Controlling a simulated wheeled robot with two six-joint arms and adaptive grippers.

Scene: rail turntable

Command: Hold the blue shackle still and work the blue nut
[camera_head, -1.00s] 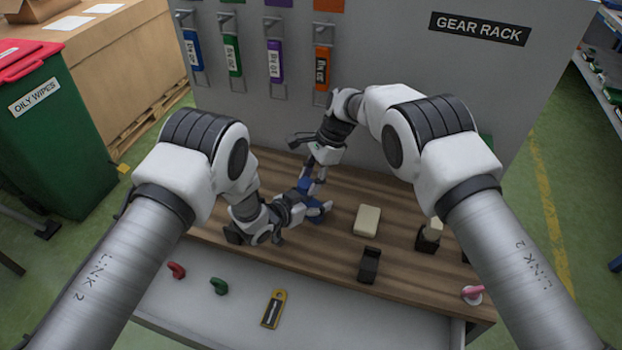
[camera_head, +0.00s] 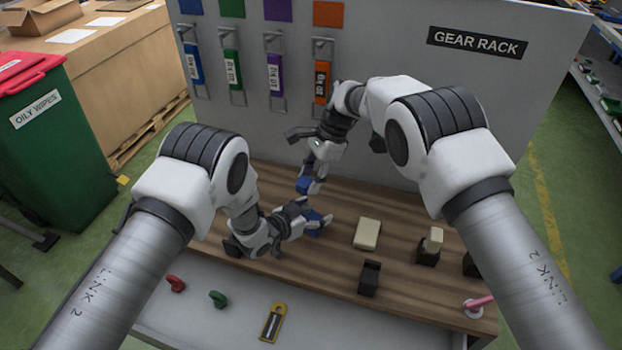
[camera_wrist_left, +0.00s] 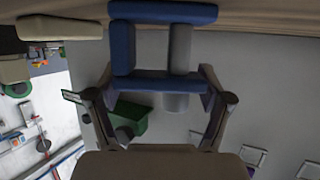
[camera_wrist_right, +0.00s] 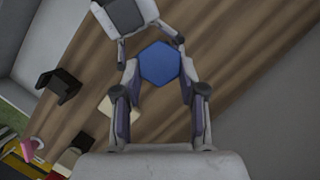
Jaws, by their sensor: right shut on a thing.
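The blue shackle (camera_head: 316,222) stands at the bench's left part, partly hidden by my left gripper. In the left wrist view it is a blue frame (camera_wrist_left: 122,48) with a grey pin (camera_wrist_left: 181,48) across it. My left gripper (camera_wrist_left: 160,80) has its fingers on both sides of the blue bar; whether they press on it is unclear. The blue nut (camera_wrist_right: 160,64), hexagonal, is between the fingers of my right gripper (camera_wrist_right: 158,62), which is shut on it. In the head view the nut (camera_head: 303,185) is above and apart from the shackle.
A cream block (camera_head: 367,234), black holders (camera_head: 369,278) and a pink-handled item (camera_head: 478,303) are to the right. Red (camera_head: 175,284) and green (camera_head: 218,298) hooks and a yellow tool (camera_head: 273,322) lie in front. The grey gear rack panel (camera_head: 400,70) stands behind.

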